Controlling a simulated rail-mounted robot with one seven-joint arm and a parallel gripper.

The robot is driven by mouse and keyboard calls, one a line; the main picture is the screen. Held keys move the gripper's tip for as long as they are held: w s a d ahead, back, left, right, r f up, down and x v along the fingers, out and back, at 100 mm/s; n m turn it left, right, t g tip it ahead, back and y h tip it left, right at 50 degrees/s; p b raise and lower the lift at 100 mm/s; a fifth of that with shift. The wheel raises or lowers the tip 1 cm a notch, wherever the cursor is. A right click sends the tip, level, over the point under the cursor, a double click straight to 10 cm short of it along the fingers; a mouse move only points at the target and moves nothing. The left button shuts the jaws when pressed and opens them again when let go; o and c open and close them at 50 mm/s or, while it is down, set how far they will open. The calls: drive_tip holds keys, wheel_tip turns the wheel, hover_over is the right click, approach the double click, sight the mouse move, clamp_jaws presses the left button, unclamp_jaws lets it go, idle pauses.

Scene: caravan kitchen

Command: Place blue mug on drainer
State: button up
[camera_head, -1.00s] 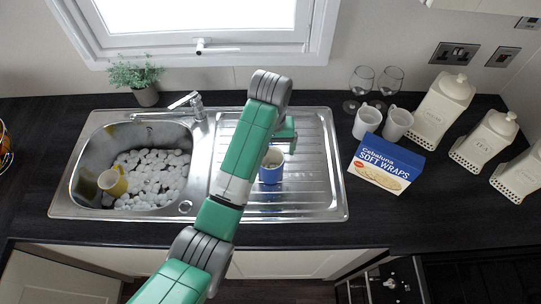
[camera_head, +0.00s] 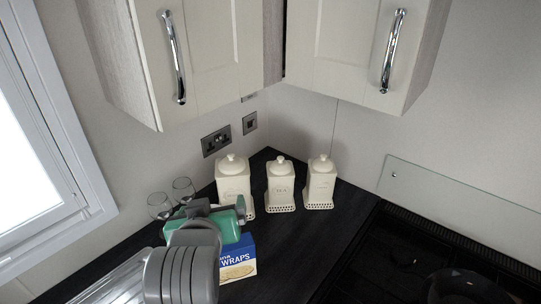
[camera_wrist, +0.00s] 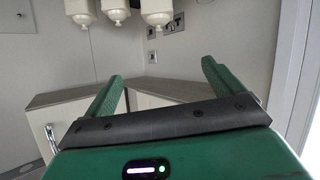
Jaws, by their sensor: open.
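The blue mug is not in view in either current frame. A strip of the ribbed steel drainer (camera_head: 118,285) shows at the bottom left of the head view; the rest of it is out of frame or behind my arm. My gripper (camera_wrist: 162,78) is open in the wrist view, its two green fingers wide apart with nothing between them. In the head view its green body (camera_head: 226,224) is by the wraps box, in front of the canisters.
Three cream canisters (camera_head: 233,182) stand in the counter corner. The blue wraps box (camera_head: 238,262) and two wine glasses (camera_head: 160,205) are close around my arm. Wall cupboards (camera_head: 225,45) hang above. A dark hob (camera_head: 420,260) is at right.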

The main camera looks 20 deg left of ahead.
drive_tip(key=s+d+r+m+t, duration=0.15)
drive_tip(key=d+r+t, duration=0.25)
drive_tip(key=d+r, duration=0.45)
drive_tip(key=s+d+r+m+t+h, duration=0.4)
drive_tip(key=s+d+r+t, duration=0.4)
drive_tip(key=s+d+r, duration=0.5)
wheel_tip(320, 180, up, 4)
drive_tip(key=shift+s+d+r+t, duration=0.1)
drive_tip(key=shift+s+d+t, duration=0.15)
drive_tip(key=shift+s+t, duration=0.1)
